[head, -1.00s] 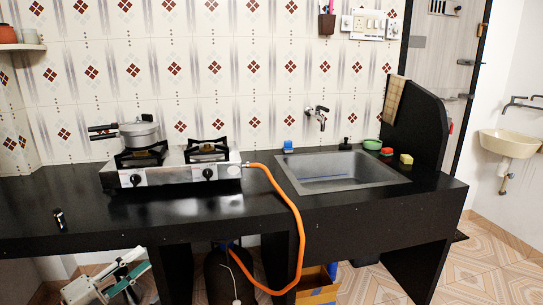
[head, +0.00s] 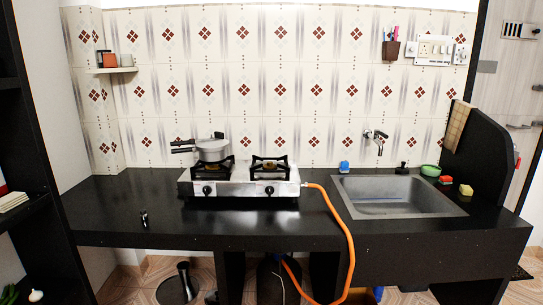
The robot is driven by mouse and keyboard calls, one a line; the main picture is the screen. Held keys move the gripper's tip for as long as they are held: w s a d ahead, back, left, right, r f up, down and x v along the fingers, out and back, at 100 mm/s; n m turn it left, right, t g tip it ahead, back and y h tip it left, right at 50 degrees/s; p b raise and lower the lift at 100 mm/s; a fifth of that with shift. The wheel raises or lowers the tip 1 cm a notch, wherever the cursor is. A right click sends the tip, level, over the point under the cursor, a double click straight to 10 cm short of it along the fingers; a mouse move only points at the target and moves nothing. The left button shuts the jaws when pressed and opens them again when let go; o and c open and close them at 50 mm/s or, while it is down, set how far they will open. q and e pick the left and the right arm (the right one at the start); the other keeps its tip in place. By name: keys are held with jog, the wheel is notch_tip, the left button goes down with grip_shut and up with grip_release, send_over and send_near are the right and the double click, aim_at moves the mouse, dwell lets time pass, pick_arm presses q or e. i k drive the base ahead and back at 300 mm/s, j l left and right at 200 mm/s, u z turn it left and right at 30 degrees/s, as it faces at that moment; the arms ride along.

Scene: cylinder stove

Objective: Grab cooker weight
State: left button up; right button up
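A small dark cylinder with shiny silver parts, which looks like the cooker weight (head: 144,219), stands alone on the black counter (head: 105,215), left of the stove and near the front edge. A grey pressure cooker (head: 211,149) sits on the left burner of the two-burner stove (head: 240,188), its dark handles pointing left. The top of its lid is too small to make out in detail. Neither of my grippers shows in the head view.
Counter around the small cylinder is clear. An orange hose (head: 348,245) runs from the stove down over the front edge. A sink (head: 395,196) is at right. Dark shelves (head: 30,150) stand at far left. A dark upright object (head: 186,280) stands on the floor below.

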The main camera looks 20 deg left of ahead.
aim_at(144, 216)
jog(key=u, duration=1.55)
